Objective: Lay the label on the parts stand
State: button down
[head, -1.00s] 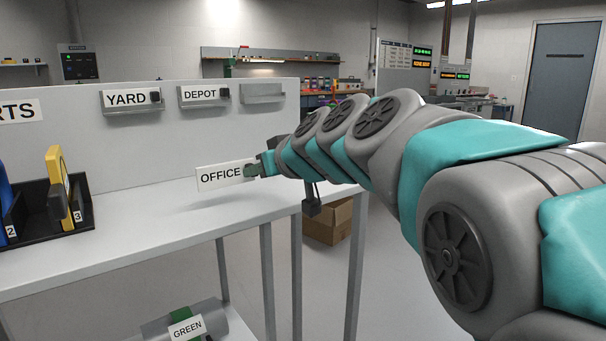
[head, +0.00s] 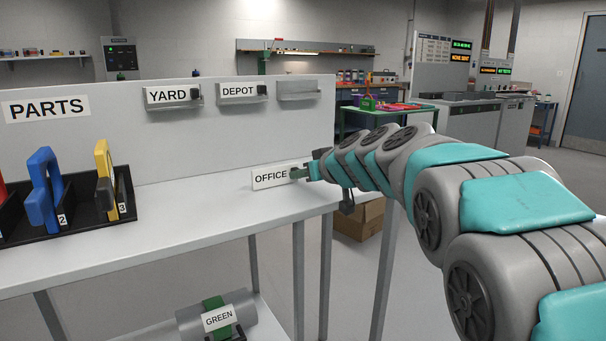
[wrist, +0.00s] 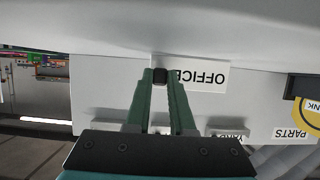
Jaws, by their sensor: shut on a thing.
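The white OFFICE label (head: 270,177) is held upright just above the right end of the parts stand's grey top (head: 160,240). My gripper (head: 300,173) is shut on the label's dark grip block at its right end. In the wrist view the label (wrist: 205,76) appears upside down, and my gripper's green fingers (wrist: 160,78) close on the black block. I cannot tell whether the label's lower edge touches the top. The stand carries a PARTS sign (head: 48,108) on its back panel.
The YARD label (head: 168,96) and DEPOT label (head: 240,91) sit on back-panel holders; a third holder (head: 299,90) is empty. A black rack (head: 85,212) with blue and yellow tools stands at left. A GREEN-labelled cylinder (head: 218,318) lies below. The top's middle is clear.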

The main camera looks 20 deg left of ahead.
jog(key=shift+f, duration=0.2)
jog(key=c, duration=0.8)
grip_release()
jog(key=shift+r, duration=0.1)
jog(key=shift+r, duration=0.15)
jog(key=b+v, duration=0.2)
jog(key=v, duration=1)
jog(key=shift+d, duration=0.1)
